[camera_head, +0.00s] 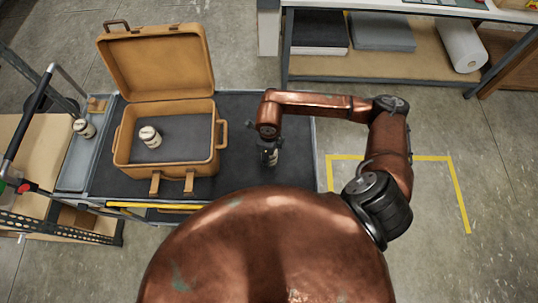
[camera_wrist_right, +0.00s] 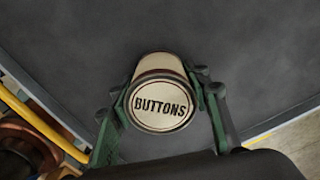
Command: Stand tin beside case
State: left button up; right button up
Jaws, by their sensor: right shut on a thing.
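A tan case (camera_head: 206,165) stands open on the dark mat of a cart, its lid tipped back. My right gripper (camera_head: 269,157) is to the right of the case, pointing down over the mat. In the right wrist view, my right gripper (camera_wrist_right: 161,105) is shut around a cream tin (camera_wrist_right: 160,106) whose round lid reads "BUTTONS". The tin is upright, lid toward the camera. I cannot tell whether its base touches the mat. My left gripper is not in view.
The cart's dark mat (camera_head: 296,170) is bare around my gripper, with its right edge close by. A shelf unit (camera_head: 380,66) with a white roll (camera_head: 461,46) is behind.

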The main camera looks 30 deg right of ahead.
jog(key=shift+f, duration=0.15)
jog(key=o, duration=1.4)
jog(key=shift+o, duration=0.2)
jog(key=shift+r, duration=0.35)
notch_tip(320, 180, up, 12)
jog(key=shift+f, duration=0.2)
